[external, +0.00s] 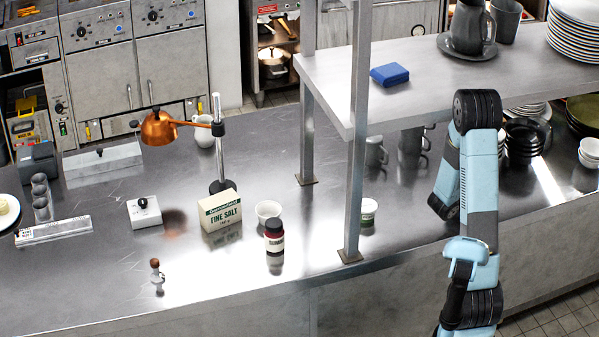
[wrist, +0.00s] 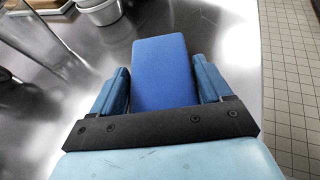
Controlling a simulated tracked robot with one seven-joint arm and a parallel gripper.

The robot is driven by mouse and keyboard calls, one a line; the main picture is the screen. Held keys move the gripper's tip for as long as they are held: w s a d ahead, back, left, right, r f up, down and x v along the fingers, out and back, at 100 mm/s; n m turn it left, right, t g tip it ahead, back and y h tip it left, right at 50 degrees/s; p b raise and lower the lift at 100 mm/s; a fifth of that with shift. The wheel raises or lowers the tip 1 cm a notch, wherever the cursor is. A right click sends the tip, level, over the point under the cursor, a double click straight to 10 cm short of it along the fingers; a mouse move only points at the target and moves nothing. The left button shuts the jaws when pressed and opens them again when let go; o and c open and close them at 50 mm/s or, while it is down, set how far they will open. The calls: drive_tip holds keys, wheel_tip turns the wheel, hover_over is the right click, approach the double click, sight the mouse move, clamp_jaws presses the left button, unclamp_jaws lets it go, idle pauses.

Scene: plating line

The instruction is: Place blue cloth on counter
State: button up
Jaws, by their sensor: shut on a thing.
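My gripper (wrist: 160,78) is shut on a blue cloth (wrist: 162,55), a flat, block-like blue piece between its two fingers in the wrist view. The cloth's far end sticks out past the fingertips over the grey metal counter (wrist: 225,50). A folded blue piece (external: 390,75) lies on the raised shelf in the external view, apart from my arm. The external view does not show my fingers or the held cloth clearly. The counter (external: 330,285) in that view is a long, shiny metal surface.
White bowls (wrist: 100,10) and tiled floor (wrist: 290,90) show in the wrist view.

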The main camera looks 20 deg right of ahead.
drive_tip(key=shift+f, duration=0.5)
drive_tip(key=o, duration=1.1)
